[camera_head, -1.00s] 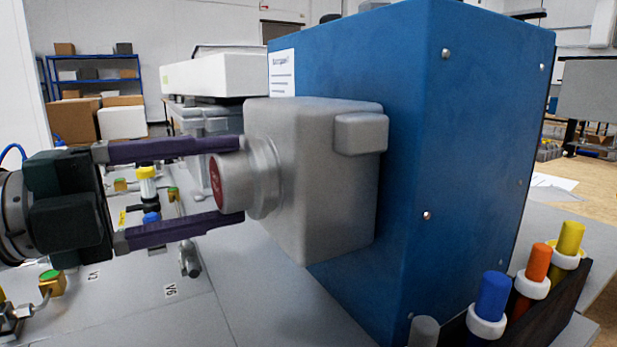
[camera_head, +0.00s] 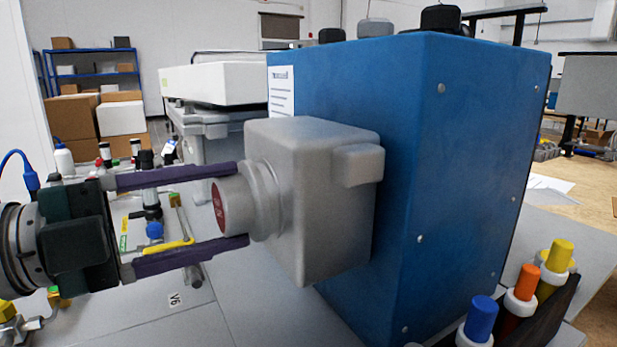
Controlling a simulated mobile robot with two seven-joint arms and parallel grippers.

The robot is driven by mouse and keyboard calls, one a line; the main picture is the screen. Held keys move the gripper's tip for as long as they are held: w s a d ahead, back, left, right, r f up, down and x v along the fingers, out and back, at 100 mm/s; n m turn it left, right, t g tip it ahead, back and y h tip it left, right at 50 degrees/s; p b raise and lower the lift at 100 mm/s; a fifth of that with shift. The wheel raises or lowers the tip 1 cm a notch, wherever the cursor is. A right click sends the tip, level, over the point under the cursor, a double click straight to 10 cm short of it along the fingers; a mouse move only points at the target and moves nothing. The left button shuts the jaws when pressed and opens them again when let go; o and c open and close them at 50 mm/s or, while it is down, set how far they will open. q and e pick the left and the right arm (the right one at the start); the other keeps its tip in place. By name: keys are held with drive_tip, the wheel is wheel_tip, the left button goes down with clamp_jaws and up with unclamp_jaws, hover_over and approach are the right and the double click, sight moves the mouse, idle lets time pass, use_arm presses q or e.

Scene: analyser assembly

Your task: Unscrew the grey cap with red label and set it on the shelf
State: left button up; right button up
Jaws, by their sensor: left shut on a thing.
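The grey cap (camera_head: 234,204) with a red label (camera_head: 218,208) on its end face sits at the round neck of a grey housing (camera_head: 322,205). The housing is on the side of a blue box. My left gripper (camera_head: 242,204) comes in from the left with one dark purple finger above the cap and one below. It is shut on the cap. I cannot tell whether the cap's thread is loose, as the joint with the neck shows no clear gap. My right gripper is not in view.
The blue box (camera_head: 460,160) fills the right middle. A dark rack (camera_head: 540,315) with blue, orange and yellow capped pieces stands at its lower right. Valves and tubing lie behind and below my left gripper. A blue shelving unit (camera_head: 92,52) stands far back left.

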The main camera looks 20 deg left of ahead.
use_arm(q)
drive_tip(key=n+p, duration=0.2)
drive_tip(key=n, duration=0.1)
drive_tip(key=n+p, duration=0.2)
drive_tip(key=shift+r, duration=0.3)
drive_tip(key=n+p, duration=0.3)
drive_tip(key=n, duration=0.2)
drive_tip(key=n+p, duration=0.3)
drive_tip(key=n, duration=0.2)
drive_tip(key=shift+a+n, duration=0.1)
drive_tip(key=shift+n, duration=0.2)
drive_tip(key=shift+n+p, duration=0.3)
drive_tip(key=shift+n, duration=0.8)
drive_tip(key=n, duration=0.2)
drive_tip(key=shift+f+n, duration=0.25)
drive_tip(key=shift+n, duration=0.15)
drive_tip(key=o, duration=1.3)
drive_tip(key=shift+o, duration=0.2)
